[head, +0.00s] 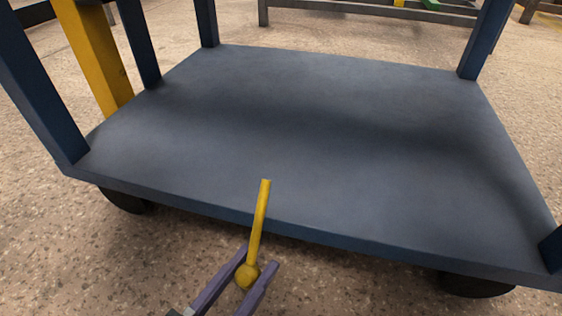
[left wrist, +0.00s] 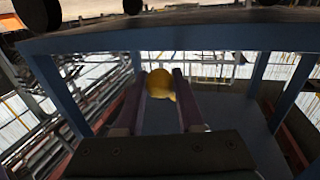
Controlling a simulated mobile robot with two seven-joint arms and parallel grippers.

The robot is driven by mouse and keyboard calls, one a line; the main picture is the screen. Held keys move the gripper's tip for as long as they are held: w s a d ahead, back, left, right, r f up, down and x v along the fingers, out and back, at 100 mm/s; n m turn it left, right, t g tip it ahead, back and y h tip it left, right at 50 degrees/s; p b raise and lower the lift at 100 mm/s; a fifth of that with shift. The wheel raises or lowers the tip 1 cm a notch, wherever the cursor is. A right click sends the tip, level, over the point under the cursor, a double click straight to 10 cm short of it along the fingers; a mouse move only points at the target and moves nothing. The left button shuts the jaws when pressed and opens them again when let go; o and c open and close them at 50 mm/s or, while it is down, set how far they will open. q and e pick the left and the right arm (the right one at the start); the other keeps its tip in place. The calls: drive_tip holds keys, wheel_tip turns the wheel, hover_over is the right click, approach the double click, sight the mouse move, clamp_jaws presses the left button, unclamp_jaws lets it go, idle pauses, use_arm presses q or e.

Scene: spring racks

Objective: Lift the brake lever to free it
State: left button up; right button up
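The brake lever (head: 258,225) is a yellow rod with a round yellow knob at its lower, near end. It stands at the front edge of the blue cart in the head view. My left gripper (head: 259,259) has purple fingers on both sides of the knob. The knob fills the gap between them, so the gripper looks shut on it. In the left wrist view the knob (left wrist: 160,83) also sits between the tips of my left gripper (left wrist: 163,80). The rod is mostly hidden there. My right gripper is in neither view.
The cart's blue deck (head: 300,130) is empty, with dark blue posts at its corners and black wheels (head: 475,284) below. A yellow post (head: 95,55) stands at the left. Speckled floor (head: 60,250) is clear in front. Another rack frame (head: 360,10) stands behind.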

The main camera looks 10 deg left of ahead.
use_arm(q)
clamp_jaws()
idle(0.9)
